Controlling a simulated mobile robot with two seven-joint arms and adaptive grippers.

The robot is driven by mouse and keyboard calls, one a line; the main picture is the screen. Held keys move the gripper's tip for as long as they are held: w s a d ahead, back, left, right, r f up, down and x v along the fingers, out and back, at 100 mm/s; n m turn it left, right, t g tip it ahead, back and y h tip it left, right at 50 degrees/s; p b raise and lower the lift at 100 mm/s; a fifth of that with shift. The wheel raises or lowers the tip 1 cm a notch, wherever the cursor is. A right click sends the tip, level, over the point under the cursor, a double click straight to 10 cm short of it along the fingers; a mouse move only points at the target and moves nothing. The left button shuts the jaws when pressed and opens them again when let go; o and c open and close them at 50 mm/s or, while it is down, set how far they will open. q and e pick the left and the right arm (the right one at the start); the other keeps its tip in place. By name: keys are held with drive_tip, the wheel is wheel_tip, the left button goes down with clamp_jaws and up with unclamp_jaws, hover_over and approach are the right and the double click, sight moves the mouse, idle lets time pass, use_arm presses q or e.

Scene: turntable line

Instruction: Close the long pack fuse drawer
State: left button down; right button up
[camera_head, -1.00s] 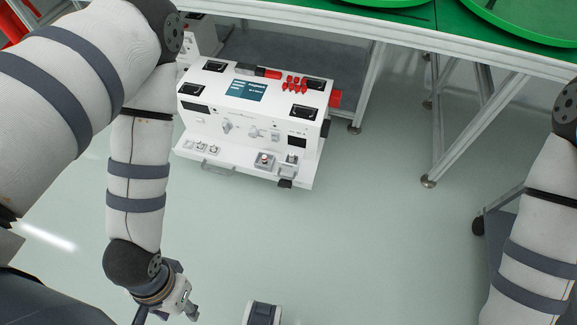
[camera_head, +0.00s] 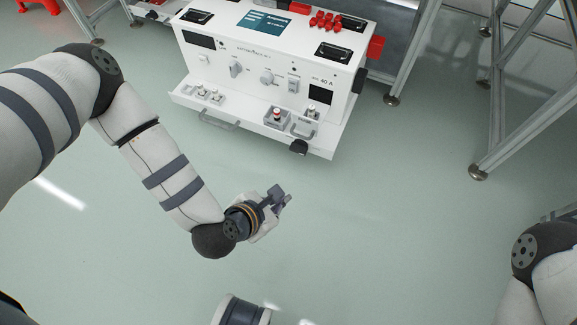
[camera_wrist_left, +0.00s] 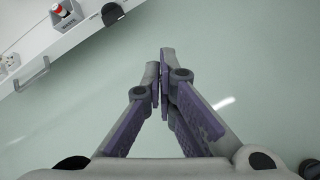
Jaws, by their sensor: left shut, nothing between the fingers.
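The long white pack (camera_head: 270,55) stands at the upper middle of the head view. Its long, shallow white fuse drawer (camera_head: 255,128) stands out from the lower front, open. The drawer edge also shows at the upper left of the left wrist view (camera_wrist_left: 85,40). My left gripper (camera_head: 284,197) is shut and empty, in front of the drawer and apart from it. My right gripper is out of view.
Metal frame legs (camera_head: 480,170) stand right of the pack. Another white unit (camera_head: 150,12) is at the upper left. The pale green floor (camera_head: 390,200) between my arms is clear. A red stand (camera_head: 38,5) is at the far upper left.

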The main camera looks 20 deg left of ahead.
use_arm(q)
drive_tip(key=w+a+f+n+t+y+b, duration=0.1)
drive_tip(key=w+a+f+n+b, duration=0.1)
drive_tip(key=w, duration=0.7)
drive_tip(key=w+a+f+n+t+b, duration=0.1)
drive_tip(key=w+f+n+b, duration=0.3)
drive_tip(key=w, duration=0.6)
drive_tip(key=shift+a+f+y+b, duration=0.4)
drive_tip(key=shift+a+f+b, duration=0.15)
drive_tip(key=shift+f+b, duration=0.1)
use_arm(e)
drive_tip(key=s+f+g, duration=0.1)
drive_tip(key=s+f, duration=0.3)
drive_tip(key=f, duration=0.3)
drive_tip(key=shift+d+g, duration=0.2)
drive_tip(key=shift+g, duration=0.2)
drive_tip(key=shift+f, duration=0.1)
